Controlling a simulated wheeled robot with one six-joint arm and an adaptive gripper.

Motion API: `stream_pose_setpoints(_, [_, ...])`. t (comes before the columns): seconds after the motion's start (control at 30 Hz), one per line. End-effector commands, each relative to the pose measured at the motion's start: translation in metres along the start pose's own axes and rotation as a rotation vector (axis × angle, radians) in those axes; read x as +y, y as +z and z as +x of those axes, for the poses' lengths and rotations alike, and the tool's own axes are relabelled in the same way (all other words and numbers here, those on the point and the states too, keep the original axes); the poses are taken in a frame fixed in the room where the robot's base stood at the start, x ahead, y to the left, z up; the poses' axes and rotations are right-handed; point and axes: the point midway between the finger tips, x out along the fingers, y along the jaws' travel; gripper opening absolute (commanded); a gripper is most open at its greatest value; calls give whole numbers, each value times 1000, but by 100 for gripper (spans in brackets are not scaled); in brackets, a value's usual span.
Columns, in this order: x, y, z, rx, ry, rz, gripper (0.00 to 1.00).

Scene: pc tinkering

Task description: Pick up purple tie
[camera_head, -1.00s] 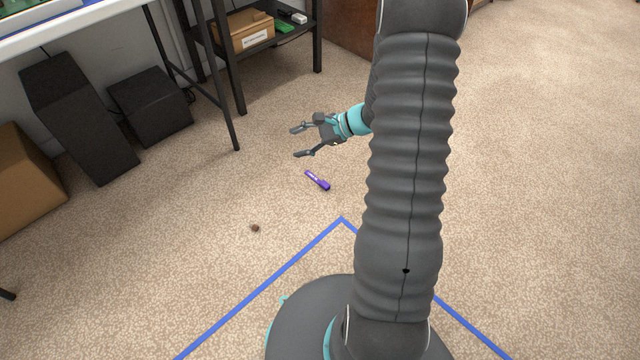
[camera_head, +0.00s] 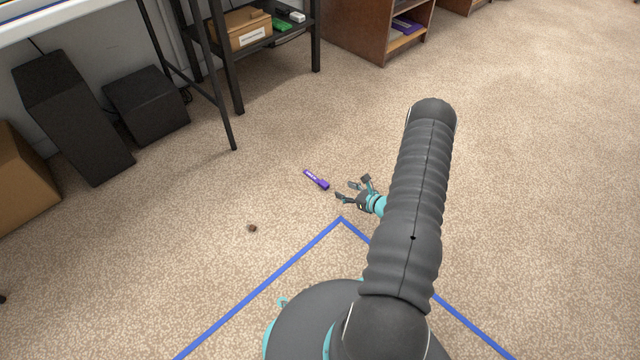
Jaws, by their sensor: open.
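The purple tie (camera_head: 316,180) is a small, slim purple strip with pale marks. It lies flat on the carpet, a little left of the picture's middle, slanting down to the right. My gripper (camera_head: 344,190) is open and empty, just right of the tie's lower right end. Its fingers point left, towards the tie, and there is a small gap between them and it. Its height above the carpet is hard to judge from this view. My arm hides the carpet to the right of the gripper.
A small brown lump (camera_head: 252,228) lies on the carpet (camera_head: 230,260). A blue line (camera_head: 270,278) marks the floor near my base. A black shelf (camera_head: 262,40) with a box stands behind, black boxes (camera_head: 148,105) at left, a wooden cabinet (camera_head: 372,35) at the back. Carpet around the tie is clear.

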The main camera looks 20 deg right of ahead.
Motion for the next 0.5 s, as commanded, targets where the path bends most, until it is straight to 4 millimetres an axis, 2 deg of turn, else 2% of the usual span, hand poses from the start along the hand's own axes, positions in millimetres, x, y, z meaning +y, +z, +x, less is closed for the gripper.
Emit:
stream_pose_setpoints(0.3, [2, 0, 57, -1, 4, -4, 56])
stream_pose_setpoints(0.5, [1, 0, 73, 0, 3, -3, 56])
